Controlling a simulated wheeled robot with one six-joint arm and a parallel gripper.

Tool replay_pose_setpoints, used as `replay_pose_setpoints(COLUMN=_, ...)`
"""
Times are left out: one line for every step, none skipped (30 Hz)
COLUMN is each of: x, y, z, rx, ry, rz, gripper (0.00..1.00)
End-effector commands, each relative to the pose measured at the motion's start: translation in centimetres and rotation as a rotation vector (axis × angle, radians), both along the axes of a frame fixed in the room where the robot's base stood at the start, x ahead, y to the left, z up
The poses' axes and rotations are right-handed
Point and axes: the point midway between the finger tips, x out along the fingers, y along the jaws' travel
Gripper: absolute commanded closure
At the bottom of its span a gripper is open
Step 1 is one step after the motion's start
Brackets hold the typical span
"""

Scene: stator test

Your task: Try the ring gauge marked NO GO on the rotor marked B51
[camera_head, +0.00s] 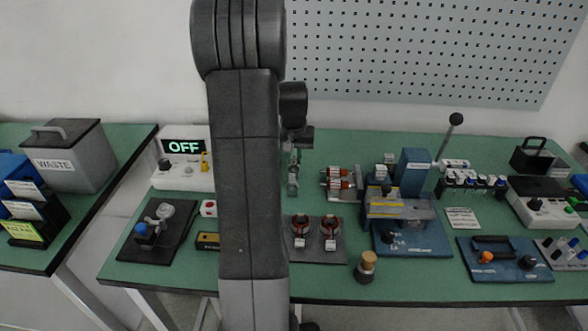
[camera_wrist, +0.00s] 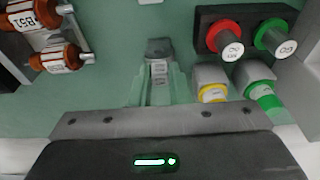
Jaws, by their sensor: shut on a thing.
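The rotor marked B51 (camera_wrist: 28,14) lies at the upper left of the wrist view, copper-brown with a white label and metal shaft ends. A second similar rotor (camera_wrist: 60,57) lies just below it, its label too blurred to read. The rotor pair shows in the head view (camera_head: 340,178) just right of my arm. My gripper (camera_wrist: 158,84) is shut on a small grey piece (camera_wrist: 159,48) with a white label, whose lettering I cannot read. In the head view my gripper (camera_head: 293,172) hangs over the table left of the rotors. I cannot make out NO GO on any label.
Right of my gripper, a dark holder (camera_wrist: 207,17) bears a red round piece (camera_wrist: 224,37) and a green one (camera_wrist: 274,37), with yellow (camera_wrist: 212,92) and green (camera_wrist: 262,92) pieces below. Two coiled stators (camera_head: 329,228) and a blue-based fixture (camera_head: 412,240) stand on the green table.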

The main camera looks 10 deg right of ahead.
Motion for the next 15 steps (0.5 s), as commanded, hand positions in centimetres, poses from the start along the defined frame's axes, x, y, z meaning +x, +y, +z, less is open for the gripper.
replay_pose_setpoints(x=0.0, y=0.0, z=0.3, rx=0.000, ry=-0.001, rz=0.000, gripper=1.00)
replay_pose_setpoints(x=0.0, y=0.0, z=0.4, rx=0.000, ry=-0.001, rz=0.000, gripper=1.00)
replay_pose_setpoints(x=0.0, y=0.0, z=0.6, rx=0.000, ry=-0.001, rz=0.000, gripper=1.00)
replay_pose_setpoints(x=0.0, y=0.0, z=0.8, rx=0.000, ry=-0.001, rz=0.000, gripper=1.00)
replay_pose_setpoints(x=0.0, y=0.0, z=1.0, rx=-0.001, ry=-0.002, rz=0.000, gripper=1.00)
replay_pose_setpoints(x=0.0, y=0.0, z=1.3, rx=-0.001, ry=-0.002, rz=0.000, gripper=1.00)
replay_pose_setpoints(x=0.0, y=0.0, z=1.5, rx=-0.001, ry=-0.002, rz=0.000, gripper=1.00)
replay_pose_setpoints(x=0.0, y=0.0, z=1.6, rx=-0.001, ry=-0.002, rz=0.000, gripper=1.00)
replay_pose_setpoints(x=0.0, y=0.0, z=1.9, rx=0.000, ry=-0.001, rz=0.000, gripper=1.00)
replay_pose_setpoints(x=0.0, y=0.0, z=2.1, rx=0.000, ry=-0.001, rz=0.000, gripper=1.00)
replay_pose_setpoints(x=0.0, y=0.0, z=2.2, rx=0.000, ry=-0.001, rz=0.000, gripper=1.00)
replay_pose_setpoints(x=0.0, y=0.0, z=2.5, rx=0.000, ry=-0.001, rz=0.000, gripper=1.00)
replay_pose_setpoints(x=0.0, y=0.0, z=2.7, rx=0.000, ry=-0.001, rz=0.000, gripper=1.00)
replay_pose_setpoints(x=0.0, y=0.0, z=2.8, rx=0.000, ry=-0.001, rz=0.000, gripper=1.00)
replay_pose_setpoints(x=0.0, y=0.0, z=3.0, rx=0.000, ry=-0.001, rz=0.000, gripper=1.00)
